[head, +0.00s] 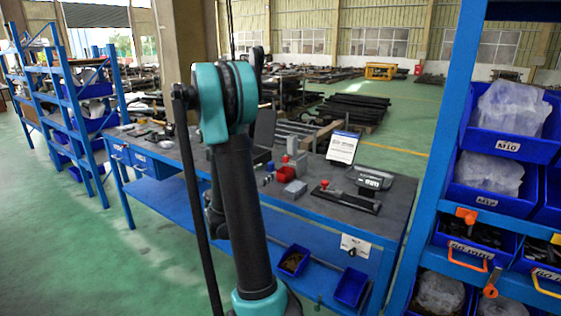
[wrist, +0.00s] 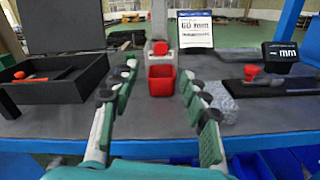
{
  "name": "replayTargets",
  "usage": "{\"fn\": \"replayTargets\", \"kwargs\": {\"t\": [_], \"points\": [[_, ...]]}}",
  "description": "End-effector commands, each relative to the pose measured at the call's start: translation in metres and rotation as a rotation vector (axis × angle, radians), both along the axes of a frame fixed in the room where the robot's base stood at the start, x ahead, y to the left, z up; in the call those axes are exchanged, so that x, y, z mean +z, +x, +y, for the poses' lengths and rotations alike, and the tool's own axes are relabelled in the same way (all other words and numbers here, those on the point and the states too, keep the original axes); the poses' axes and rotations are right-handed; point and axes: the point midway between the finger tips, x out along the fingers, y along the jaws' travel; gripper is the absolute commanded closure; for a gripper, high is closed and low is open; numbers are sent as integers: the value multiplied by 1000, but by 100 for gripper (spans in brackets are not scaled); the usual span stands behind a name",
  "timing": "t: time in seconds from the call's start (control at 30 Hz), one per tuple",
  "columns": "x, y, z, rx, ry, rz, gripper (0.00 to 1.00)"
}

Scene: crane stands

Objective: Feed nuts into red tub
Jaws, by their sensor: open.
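The red tub (wrist: 161,82) stands on the grey workbench, in front of a grey block with a red round top (wrist: 160,47). The red tub also shows in the head view (head: 286,174). My gripper (wrist: 159,70) is open and empty in the wrist view. Its green-and-black fingers reach forward over the bench, and the tub appears in the gap between them. I cannot tell how far the tub is from the fingertips. In the head view my arm hides the gripper. I cannot make out any nuts for certain; a blue bin (head: 293,260) below the bench has brownish contents.
A black open case (wrist: 52,80) lies left. A grey speckled object (wrist: 214,98) is partly behind the right finger. A digital gauge (head: 370,178) is on the right. A blue shelf with bins (head: 500,145) stands at far right.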

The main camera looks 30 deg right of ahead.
Motion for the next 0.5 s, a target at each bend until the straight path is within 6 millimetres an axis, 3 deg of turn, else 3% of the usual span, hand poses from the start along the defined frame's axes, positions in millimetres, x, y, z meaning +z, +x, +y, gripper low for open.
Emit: {"fn": "replayTargets", "kwargs": {"t": [0.5], "points": [[0,39,-96,-3,3,-2,54]]}}
